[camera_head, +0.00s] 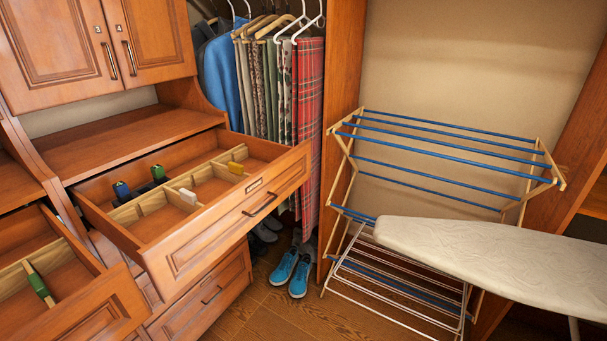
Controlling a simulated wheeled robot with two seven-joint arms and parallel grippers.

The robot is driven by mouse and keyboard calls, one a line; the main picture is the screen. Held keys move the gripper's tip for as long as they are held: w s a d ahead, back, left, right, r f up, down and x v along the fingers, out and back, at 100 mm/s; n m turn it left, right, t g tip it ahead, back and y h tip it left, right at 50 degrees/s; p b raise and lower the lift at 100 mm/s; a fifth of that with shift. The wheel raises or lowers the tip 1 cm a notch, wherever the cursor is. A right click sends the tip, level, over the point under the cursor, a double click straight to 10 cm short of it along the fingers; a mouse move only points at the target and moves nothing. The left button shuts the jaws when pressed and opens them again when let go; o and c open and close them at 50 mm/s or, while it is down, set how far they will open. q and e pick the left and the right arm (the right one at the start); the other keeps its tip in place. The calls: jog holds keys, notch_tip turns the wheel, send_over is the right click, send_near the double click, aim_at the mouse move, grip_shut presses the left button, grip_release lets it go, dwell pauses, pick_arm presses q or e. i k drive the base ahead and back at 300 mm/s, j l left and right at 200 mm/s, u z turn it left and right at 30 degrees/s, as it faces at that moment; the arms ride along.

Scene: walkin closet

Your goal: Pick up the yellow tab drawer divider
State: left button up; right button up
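The yellow tab drawer divider (227,173) is a light wooden divider with a small yellow tab (235,168) on it. It stands in the right part of the open upper drawer (215,225), behind the drawer's front panel. Another light wooden divider with a white tab (188,195) stands to its left in the same drawer. Neither of my grippers shows in the head view.
A second open drawer at lower left holds a green-tabbed divider (39,285). A drying rack (440,150) and ironing board (490,255) stand right. Blue shoes (291,272) lie on the floor.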

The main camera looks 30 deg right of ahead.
aim_at(234, 173)
jog(key=z, duration=0.4)
jog(key=i+z, duration=0.2)
jog(key=i, duration=0.3)
jog(key=i+j+z, duration=0.2)
jog(key=i, duration=0.3)
